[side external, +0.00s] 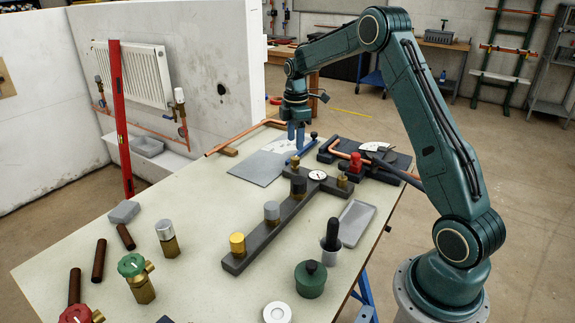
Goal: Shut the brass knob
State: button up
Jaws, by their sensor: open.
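A dark manifold bar (262,238) lies diagonally across the bench. It carries a yellow, brass-looking knob (237,243) at its near end, a grey knob (271,210) in the middle and a black knob (298,185) farther along. Smaller brass fittings (342,182) stand at its far end beside a round white gauge (317,175). I cannot tell for sure which is the brass knob, or how far any knob is turned. My gripper (296,138) points down beyond the bar's far end, open and empty, well away from the yellow knob.
Copper pipe (240,138), a grey sheet (257,168) and black blocks (385,160) are near. A green-capped valve (136,278), a silver cylinder (167,238) and a green pot (310,281) stand on the near bench.

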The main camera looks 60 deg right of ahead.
aim_at(295, 158)
jog(key=shift+f, duration=3.2)
jog(key=c, duration=1)
